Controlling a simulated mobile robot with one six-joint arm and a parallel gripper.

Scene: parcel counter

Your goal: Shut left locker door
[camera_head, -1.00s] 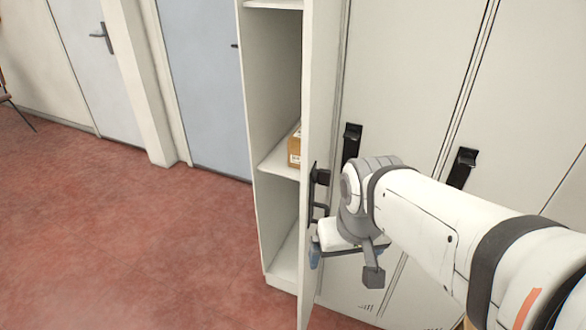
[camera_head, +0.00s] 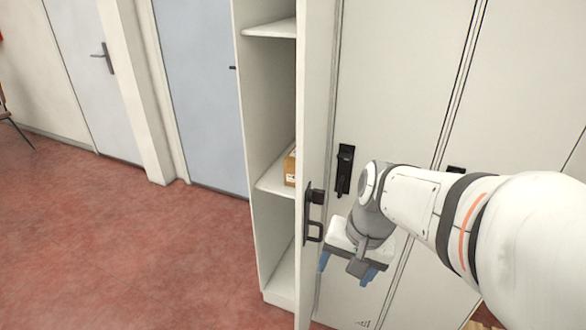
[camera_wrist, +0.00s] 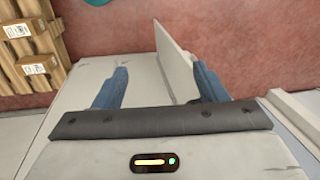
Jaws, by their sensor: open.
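The left locker door (camera_head: 318,120) stands open, swung out toward me and seen nearly edge-on. Its black handle (camera_head: 313,215) is on the face toward my arm. The locker's open inside (camera_head: 268,90) shows to the left of the door. My gripper (camera_head: 346,270) is open and empty, its blue fingers pointing down, to the right of the door and a little below the handle. In the wrist view the door (camera_wrist: 177,62) appears as a pale slab between the two fingers, closer to the right one; contact cannot be told.
A cardboard parcel (camera_head: 290,167) sits on the locker's middle shelf (camera_head: 275,182). Shut locker doors (camera_head: 405,80) with black handles stand to the right. A blue door (camera_head: 200,90) is at the left. The red floor (camera_head: 120,250) in front is clear. Stacked parcels (camera_wrist: 30,50) show in the wrist view.

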